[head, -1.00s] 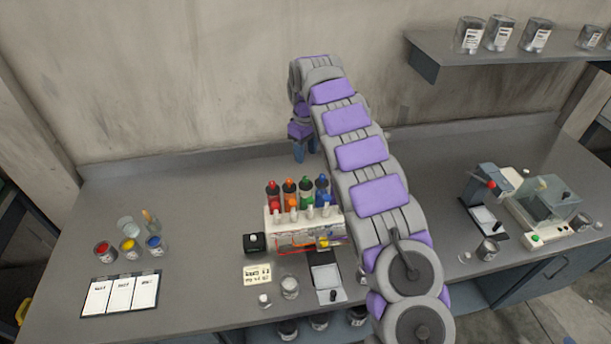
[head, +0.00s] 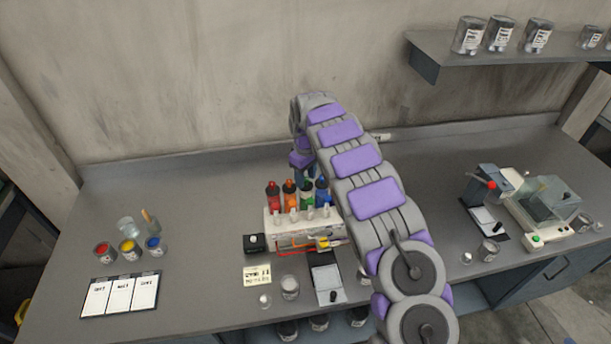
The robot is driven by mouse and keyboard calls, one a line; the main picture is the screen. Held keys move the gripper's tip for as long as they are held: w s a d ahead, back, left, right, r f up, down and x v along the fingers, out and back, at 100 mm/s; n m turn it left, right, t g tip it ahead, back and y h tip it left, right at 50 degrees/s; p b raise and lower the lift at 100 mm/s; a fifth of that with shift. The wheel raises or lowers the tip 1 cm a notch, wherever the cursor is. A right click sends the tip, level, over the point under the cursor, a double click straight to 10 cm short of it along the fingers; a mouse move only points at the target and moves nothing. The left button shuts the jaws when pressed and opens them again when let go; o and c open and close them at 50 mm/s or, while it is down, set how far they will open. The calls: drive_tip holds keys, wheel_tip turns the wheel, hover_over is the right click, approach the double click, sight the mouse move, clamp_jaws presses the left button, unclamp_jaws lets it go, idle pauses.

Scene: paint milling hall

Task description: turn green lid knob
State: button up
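A dispenser (head: 280,228) on the bench holds a row of red (head: 273,194), orange (head: 290,193), green (head: 307,196) and blue (head: 322,190) bottles with dark tops. The green one is third from the left. My gripper (head: 307,176) is low at the top of the green bottle, close to the blue bottle too. My gripper partly hides the green bottle's lid, so its knob cannot be made out. Whether the fingertips touch the lid, or how wide they are, cannot be told.
My arm passes close on the right of the dispenser. A black box with a white button (head: 254,243) and a small scale (head: 328,285) stand in front. Open paint pots (head: 129,249) are at the left. The bench behind the bottles is clear.

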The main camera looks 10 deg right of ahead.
clamp_jaws()
drive_tip(key=shift+m, duration=0.3)
drive_tip(key=m, duration=0.4)
drive_tip(key=shift+a+p, duration=0.1)
drive_tip(key=shift+p, duration=0.3)
drive_tip(key=shift+r+m, duration=0.1)
drive_tip(key=shift+m, duration=2.4)
drive_tip(key=shift+o, duration=0.2)
unclamp_jaws()
